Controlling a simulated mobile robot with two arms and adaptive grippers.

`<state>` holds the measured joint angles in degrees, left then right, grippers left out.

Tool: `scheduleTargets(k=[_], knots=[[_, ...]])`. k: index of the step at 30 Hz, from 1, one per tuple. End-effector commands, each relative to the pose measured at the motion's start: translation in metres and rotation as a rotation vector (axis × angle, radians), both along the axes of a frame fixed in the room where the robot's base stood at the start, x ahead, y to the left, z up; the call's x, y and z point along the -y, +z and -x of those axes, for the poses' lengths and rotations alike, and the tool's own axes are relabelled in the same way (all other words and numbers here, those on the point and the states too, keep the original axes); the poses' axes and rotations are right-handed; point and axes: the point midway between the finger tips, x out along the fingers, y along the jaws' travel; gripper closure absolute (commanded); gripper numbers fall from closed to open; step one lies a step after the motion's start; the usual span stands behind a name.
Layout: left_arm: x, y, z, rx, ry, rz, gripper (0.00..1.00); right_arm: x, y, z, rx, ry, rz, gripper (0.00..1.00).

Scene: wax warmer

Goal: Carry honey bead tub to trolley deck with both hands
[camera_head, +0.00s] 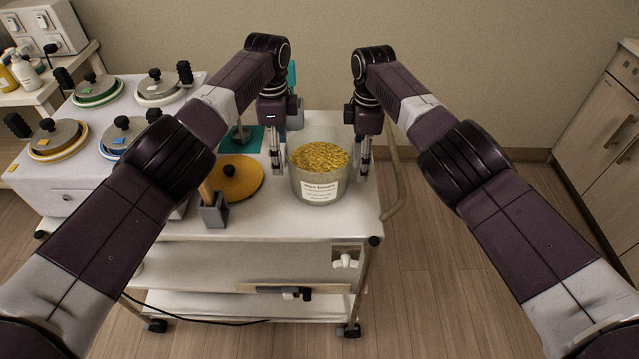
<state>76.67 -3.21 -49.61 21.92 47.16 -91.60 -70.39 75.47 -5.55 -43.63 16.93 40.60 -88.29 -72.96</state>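The honey bead tub (319,188) is a clear, upright round bucket with a white label, filled with golden beads (319,156). It appears to stand on the white trolley deck (290,222), near the right front. My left gripper (279,172) points down at the tub's left side, and my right gripper (364,174) points down at its right side. A narrow gap shows between the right fingers and the tub wall. The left fingers are very close to the wall, and contact is unclear. The fingers are seen edge-on, so their opening is hard to judge.
A round amber lid or mat (238,184) with a dark knob and a grey holder (213,212) sit left of the tub. A teal square (242,141) lies behind. Lidded warmers (58,139) fill the left. The floor to the right is clear up to a cabinet (601,135).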

Motion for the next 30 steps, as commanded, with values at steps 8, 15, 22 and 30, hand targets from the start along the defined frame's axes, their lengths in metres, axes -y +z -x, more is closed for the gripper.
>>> scheduleTargets(k=[8,15,22,30], knots=[[0.000,0.054,-0.001,0.006,-0.001,0.002,0.33,0.000,0.000,0.000,0.000,0.000,0.000,0.33],[0.001,0.099,-0.001,0.004,0.000,0.002,0.33,0.000,0.000,0.000,0.000,0.000,0.000,0.33],[0.000,0.115,0.000,0.003,0.001,0.000,0.33,0.000,0.002,0.000,0.000,0.001,0.000,0.33],[0.000,0.116,0.000,0.002,0.000,0.000,0.33,0.000,0.042,-0.001,0.005,0.001,-0.001,0.33]])
